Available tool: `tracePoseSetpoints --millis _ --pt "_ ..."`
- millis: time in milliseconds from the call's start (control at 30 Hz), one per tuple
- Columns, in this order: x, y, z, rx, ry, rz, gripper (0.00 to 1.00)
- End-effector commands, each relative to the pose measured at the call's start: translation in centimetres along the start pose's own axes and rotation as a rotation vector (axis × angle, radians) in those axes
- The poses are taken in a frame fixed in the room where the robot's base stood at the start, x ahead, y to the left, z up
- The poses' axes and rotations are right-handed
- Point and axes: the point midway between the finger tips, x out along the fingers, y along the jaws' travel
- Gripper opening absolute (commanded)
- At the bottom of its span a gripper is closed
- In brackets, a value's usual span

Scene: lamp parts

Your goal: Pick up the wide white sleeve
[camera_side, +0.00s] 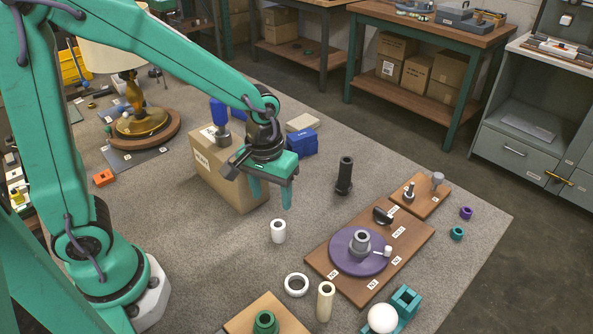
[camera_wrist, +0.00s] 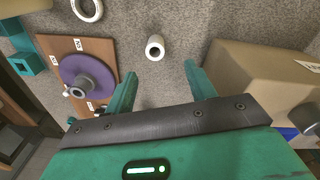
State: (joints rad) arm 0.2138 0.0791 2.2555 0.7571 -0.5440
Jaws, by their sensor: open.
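The wide white sleeve (camera_side: 278,231) stands upright on the grey mat, a short hollow cylinder. In the wrist view the sleeve (camera_wrist: 155,47) shows its open top, beyond the fingertips and between their lines. My gripper (camera_side: 271,198) is open and empty, fingers pointing down, above the mat and apart from the sleeve. In the wrist view my gripper (camera_wrist: 161,74) shows both green fingers with a wide gap.
A cardboard box (camera_side: 231,173) stands close beside my gripper. A white ring (camera_side: 296,285) and a cream tube (camera_side: 325,301) are nearer the camera. A wooden board (camera_side: 407,243) with a purple disc (camera_side: 345,262) lies to the right, with a black tube (camera_side: 345,176) behind.

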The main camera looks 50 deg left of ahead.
Motion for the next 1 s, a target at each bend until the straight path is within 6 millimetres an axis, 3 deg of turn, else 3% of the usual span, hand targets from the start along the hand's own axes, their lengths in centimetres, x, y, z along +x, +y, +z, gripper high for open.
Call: tracePoseSetpoints --millis 200,1000 --pt "2.2 0.9 0.0 -0.032 -0.038 -0.024 0.55" --pt "5.1 0.9 0.1 -0.038 -0.042 -0.027 0.55"
